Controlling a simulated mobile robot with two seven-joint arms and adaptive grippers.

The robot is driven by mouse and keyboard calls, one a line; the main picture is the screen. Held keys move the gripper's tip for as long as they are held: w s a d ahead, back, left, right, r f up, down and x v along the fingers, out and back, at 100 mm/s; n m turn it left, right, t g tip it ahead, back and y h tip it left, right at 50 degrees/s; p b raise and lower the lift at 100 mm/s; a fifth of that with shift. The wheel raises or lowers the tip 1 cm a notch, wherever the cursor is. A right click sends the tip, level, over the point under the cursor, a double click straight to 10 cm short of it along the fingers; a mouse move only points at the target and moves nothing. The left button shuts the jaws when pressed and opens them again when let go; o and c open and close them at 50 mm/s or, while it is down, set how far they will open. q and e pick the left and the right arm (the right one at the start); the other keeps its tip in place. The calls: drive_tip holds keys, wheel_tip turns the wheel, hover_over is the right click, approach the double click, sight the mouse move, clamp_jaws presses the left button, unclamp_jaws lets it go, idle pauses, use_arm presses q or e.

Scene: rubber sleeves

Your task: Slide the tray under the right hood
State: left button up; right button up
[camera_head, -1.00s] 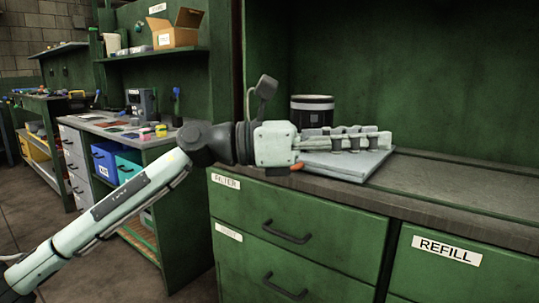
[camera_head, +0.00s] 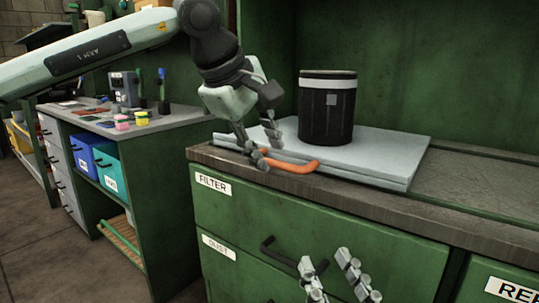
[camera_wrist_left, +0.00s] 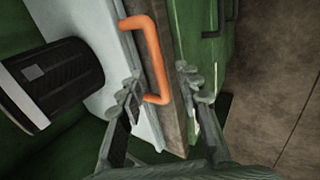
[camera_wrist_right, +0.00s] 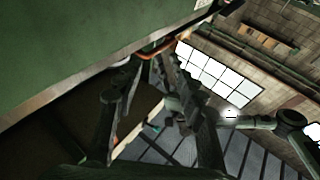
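The tray is a flat light-grey slab (camera_head: 385,155) on the dark worktop, with an orange bar handle (camera_head: 296,166) along its front edge. A black canister with a white band (camera_head: 327,110) stands upright on it. My left gripper (camera_head: 267,146) is open and points down at the left end of the handle. In the left wrist view, the handle (camera_wrist_left: 154,50) lies between the open fingers (camera_wrist_left: 160,85); contact cannot be told. My right gripper (camera_head: 338,275) is open and empty in front of the drawers, below the worktop. No right hood can be made out.
The worktop (camera_head: 470,190) right of the tray is bare, with a raised strip along the back. Green drawers (camera_head: 300,220) stand below it and a green panel behind. A side bench (camera_head: 150,124) with small items stands at left.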

use_arm(q)
drive_tip(key=shift+x, duration=1)
drive_tip(key=shift+r, duration=0.1)
drive_tip(key=shift+c, duration=0.5)
clamp_jaws()
